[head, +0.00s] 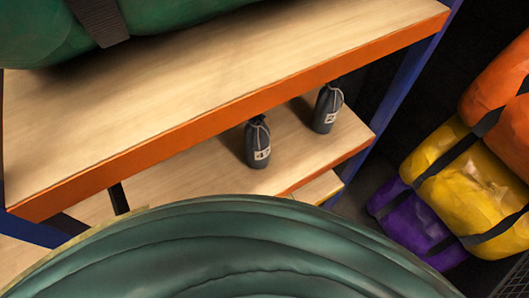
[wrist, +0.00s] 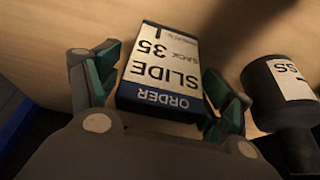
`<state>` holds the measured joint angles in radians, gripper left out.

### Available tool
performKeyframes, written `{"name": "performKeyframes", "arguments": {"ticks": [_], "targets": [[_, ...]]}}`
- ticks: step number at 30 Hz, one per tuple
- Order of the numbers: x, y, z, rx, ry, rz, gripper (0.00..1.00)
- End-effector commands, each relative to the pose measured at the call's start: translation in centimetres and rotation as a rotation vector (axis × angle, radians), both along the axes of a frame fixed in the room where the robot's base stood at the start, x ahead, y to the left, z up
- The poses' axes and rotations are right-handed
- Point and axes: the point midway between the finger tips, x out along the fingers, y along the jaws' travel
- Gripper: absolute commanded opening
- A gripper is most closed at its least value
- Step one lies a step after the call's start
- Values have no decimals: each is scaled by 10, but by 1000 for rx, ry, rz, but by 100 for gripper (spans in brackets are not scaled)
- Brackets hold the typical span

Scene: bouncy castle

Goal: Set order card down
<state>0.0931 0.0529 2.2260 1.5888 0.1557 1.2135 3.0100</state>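The order card (wrist: 164,68) is a block with a white face and a dark blue band, printed "ORDER", "SLIDE" and "SACK 35"; it reads upside down in the wrist view. The card and gripper do not show in the head view.
A dark labelled sack (wrist: 284,92) is close to the right finger. In the head view, two grey sacks (head: 258,143) (head: 327,108) stand on the lower wooden shelf (head: 300,158), under an orange-edged upper shelf (head: 200,100). Coloured bags (head: 465,185) are stacked at right.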

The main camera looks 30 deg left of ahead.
Motion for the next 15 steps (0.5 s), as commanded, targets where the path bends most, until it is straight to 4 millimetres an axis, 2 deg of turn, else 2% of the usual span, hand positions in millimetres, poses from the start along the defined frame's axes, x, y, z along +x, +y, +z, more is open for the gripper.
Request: {"name": "performKeyframes", "arguments": {"ticks": [9, 15], "targets": [[-1, -1, 4, 1, -1, 0, 80], [-6, -9, 25, 2, -1, 0, 80]]}}
